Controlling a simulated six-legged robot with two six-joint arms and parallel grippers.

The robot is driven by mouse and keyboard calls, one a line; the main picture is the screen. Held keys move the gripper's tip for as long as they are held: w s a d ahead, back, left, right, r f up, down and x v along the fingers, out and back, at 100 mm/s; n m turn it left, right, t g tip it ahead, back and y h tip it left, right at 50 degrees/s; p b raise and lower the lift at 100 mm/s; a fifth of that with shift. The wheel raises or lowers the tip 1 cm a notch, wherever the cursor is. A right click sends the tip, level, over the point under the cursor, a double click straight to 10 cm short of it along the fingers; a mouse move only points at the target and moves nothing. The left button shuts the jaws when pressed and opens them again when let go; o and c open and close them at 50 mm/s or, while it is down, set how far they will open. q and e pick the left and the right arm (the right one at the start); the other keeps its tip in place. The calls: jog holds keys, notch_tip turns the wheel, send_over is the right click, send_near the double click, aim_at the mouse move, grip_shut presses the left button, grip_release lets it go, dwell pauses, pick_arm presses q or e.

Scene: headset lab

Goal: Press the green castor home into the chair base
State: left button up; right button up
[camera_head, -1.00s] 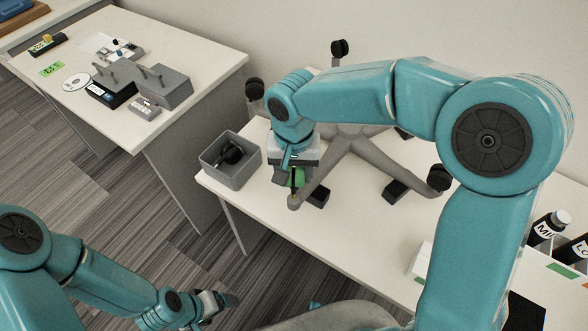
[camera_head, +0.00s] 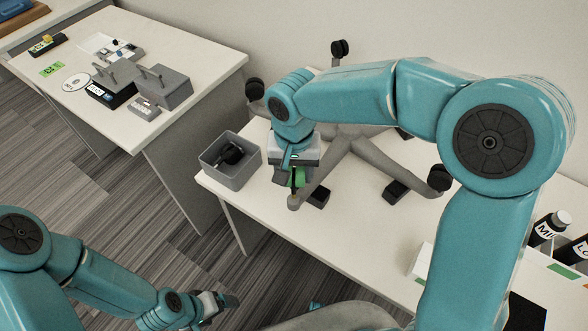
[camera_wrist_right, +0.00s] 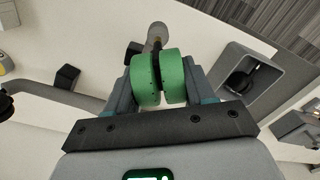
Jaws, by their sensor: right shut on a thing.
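The green castor (camera_wrist_right: 158,78) is a pair of green wheels with a dark middle, held between the fingers of my right gripper (camera_wrist_right: 160,85). In the head view the castor (camera_head: 300,178) shows in part below the gripper, at the near-left leg end of the grey chair base (camera_head: 335,165). That leg end (camera_wrist_right: 157,32) also shows just beyond the castor in the wrist view. The castor's stem and the leg's socket are hidden, so I cannot tell how deep it sits. My left gripper (camera_head: 222,303) hangs low over the floor, apart from the base; its jaws are unclear.
A grey bin (camera_head: 231,162) with a black castor inside stands left of the base. Black castors (camera_head: 339,48) are on other legs, and dark blocks (camera_head: 397,192) lie under the base. Bottles (camera_head: 548,228) stand at the right. A second table (camera_head: 180,60) is at the left.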

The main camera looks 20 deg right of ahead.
aim_at(294, 173)
jog(key=shift+f, duration=0.1)
dwell(0.3)
jog(key=shift+f+b, duration=0.35)
jog(key=shift+b, duration=0.05)
jog(key=shift+f+b, duration=1.05)
jog(key=shift+f, duration=0.2)
jog(key=o, duration=1.1)
notch_tip(294, 173, up, 16)
jog(key=shift+s+r+p, duration=0.1)
jog(key=shift+r+p, duration=0.1)
jog(key=shift+p, duration=0.35)
